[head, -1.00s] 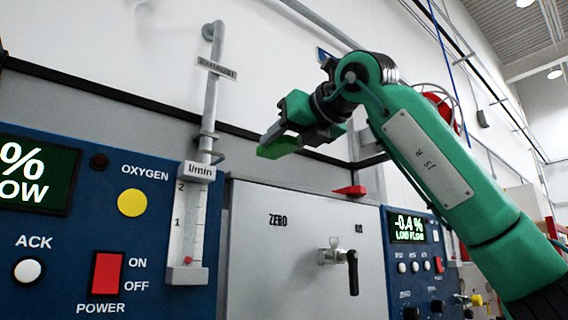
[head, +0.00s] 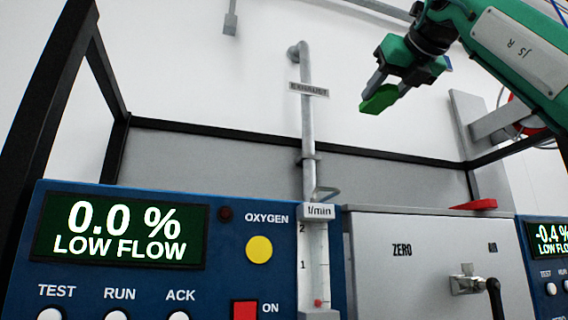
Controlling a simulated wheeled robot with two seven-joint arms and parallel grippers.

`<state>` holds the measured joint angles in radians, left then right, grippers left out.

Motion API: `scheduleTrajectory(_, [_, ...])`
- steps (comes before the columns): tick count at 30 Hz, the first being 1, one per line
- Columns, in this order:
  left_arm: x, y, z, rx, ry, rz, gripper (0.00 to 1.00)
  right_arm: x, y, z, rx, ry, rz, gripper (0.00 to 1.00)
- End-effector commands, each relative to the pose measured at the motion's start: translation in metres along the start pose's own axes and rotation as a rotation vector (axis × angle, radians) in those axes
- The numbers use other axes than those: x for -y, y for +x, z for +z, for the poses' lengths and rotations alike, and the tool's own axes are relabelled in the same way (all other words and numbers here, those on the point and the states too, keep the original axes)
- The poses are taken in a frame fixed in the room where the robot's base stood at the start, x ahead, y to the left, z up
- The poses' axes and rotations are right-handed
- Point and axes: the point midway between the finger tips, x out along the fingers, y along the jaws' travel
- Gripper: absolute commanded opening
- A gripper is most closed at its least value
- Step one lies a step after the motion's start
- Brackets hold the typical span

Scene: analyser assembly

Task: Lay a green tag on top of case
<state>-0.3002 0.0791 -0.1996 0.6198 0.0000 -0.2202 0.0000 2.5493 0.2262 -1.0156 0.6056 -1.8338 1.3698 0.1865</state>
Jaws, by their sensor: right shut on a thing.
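My right gripper (head: 388,88) comes in from the upper right. It is shut on a green tag (head: 379,99), which sticks out below the fingertips. The gripper and tag are in the air, above and apart from the cases in the picture. A blue analyser case (head: 225,280) with a "0.0 % LOW FLOW" display stands at the left. A grey case (head: 430,250) marked ZERO stands right of it, with a red tag (head: 474,205) on its top edge. A second blue case (head: 545,280) is cut off at the right edge. My left gripper is out of view.
A grey exhaust pipe (head: 307,130) rises behind the flow tube (head: 314,265) between the left blue case and the grey case. A black frame (head: 62,110) stands at the left, with a dark rail behind. A valve handle (head: 493,295) projects from the grey case.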

Motion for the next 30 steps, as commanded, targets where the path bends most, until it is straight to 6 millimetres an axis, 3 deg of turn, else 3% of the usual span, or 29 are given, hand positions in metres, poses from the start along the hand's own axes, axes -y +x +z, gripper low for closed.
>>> scheduleTrajectory(4, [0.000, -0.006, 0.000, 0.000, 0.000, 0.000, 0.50, -0.014, 0.005, 0.004, -0.005, -0.006, 0.000, 0.19])
scheduleTrajectory(8, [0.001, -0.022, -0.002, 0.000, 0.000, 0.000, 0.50, -0.056, 0.019, 0.013, -0.019, -0.018, -0.004, 0.19])
scheduleTrajectory(15, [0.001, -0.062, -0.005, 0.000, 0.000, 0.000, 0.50, -0.181, 0.048, 0.024, -0.033, -0.033, -0.013, 0.19])
scheduleTrajectory(21, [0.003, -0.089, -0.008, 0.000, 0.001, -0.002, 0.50, -0.271, 0.058, 0.021, -0.020, -0.021, -0.008, 0.19])
scheduleTrajectory(25, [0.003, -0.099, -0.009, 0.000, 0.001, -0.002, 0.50, -0.308, 0.058, 0.017, -0.009, -0.010, -0.003, 0.19])
scheduleTrajectory(30, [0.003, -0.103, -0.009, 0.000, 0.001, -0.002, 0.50, -0.329, 0.059, 0.011, -0.001, 0.001, 0.001, 0.19])
